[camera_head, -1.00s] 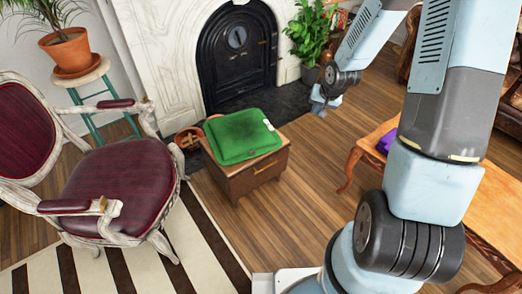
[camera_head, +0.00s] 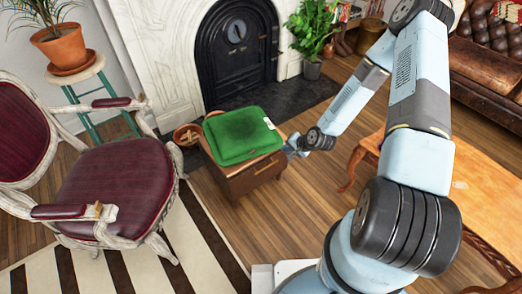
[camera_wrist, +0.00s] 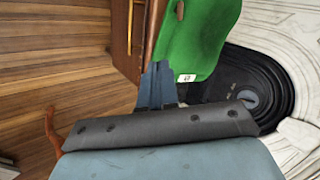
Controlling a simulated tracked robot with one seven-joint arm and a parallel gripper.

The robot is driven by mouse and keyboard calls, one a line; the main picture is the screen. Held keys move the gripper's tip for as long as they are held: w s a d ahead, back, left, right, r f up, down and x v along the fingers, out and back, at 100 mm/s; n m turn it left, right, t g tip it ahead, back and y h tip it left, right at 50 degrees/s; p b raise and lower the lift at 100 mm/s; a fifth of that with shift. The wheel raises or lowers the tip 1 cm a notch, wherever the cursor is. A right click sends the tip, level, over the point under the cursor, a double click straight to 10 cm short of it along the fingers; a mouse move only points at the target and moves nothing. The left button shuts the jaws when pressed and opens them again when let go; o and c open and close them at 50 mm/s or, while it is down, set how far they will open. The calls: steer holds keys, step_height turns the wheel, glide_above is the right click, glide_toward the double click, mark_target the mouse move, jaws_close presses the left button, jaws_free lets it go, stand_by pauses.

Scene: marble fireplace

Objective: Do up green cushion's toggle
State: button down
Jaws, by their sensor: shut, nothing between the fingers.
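The green cushion (camera_head: 241,135) lies flat on top of a small brown wooden cabinet (camera_head: 250,176), with a pale tag at its right corner. My gripper (camera_head: 292,148) is just right of the cushion and cabinet, close to that tagged corner. In the wrist view the shut, empty fingers (camera_wrist: 159,78) point toward the cushion (camera_wrist: 193,38), whose white tag (camera_wrist: 186,77) shows beside them. I cannot tell whether the fingertips touch the cushion.
A red armchair (camera_head: 118,186) stands at the left. The fireplace (camera_head: 237,55) is behind the cabinet, with a basket (camera_head: 187,135) at its left. A potted plant (camera_head: 312,40) stands behind. A wooden table (camera_head: 480,200) is at the right.

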step_height(320, 180, down, 4)
steer(key=a+m+y, duration=0.1)
steer(key=a+m, duration=0.1)
steer(key=a, duration=0.1)
glide_toward(256, 151)
step_height(256, 151, down, 4)
steer(key=s, duration=0.2)
steer(key=shift+w+a+t, duration=0.4)
steer(key=shift+w+a, duration=0.55)
steer(key=shift+a, duration=0.25)
steer(key=shift+w+a, duration=0.6)
steer(key=shift+a, duration=0.1)
steer(key=shift+w+d+n+g+y, duration=0.2)
steer(key=shift+w+n+g+y, duration=0.15)
steer(key=shift+n, duration=0.35)
steer(key=shift+w, duration=0.4)
steer(key=shift+s, duration=0.15)
